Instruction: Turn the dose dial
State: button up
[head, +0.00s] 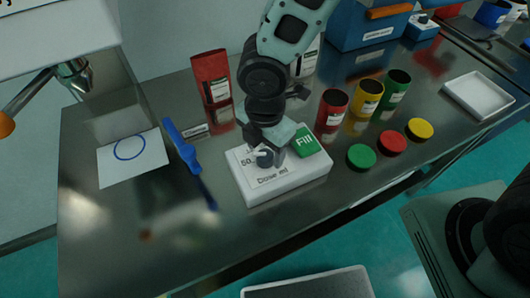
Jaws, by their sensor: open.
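The white dosing box (287,186) sits near the front edge of the metal table. Its label reads "50" and "Dose ml", and a green "Fill" button (305,141) is on its upper right. A small dark grey dose dial (264,159) shows on its top face, partly covered by my fingers. My gripper (270,154) points down at the dial from above, with its fingers around or just beside it. I cannot tell whether the fingers touch the dial.
A blue tool (181,147) and a paper with a blue circle (131,157) lie to the left. A red bag (211,76) stands behind. Red (332,109), yellow (367,99) and green (396,89) jars stand right, their lids in front. A white tray (478,96) lies far right.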

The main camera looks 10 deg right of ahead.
jog(key=shift+f, duration=0.95)
jog(key=c, duration=1)
jog(key=shift+m, duration=0.4)
jog(key=m+b, duration=0.1)
jog(key=m, duration=0.2)
jog(key=shift+m+b, duration=0.9)
jog(key=shift+m, duration=1.6)
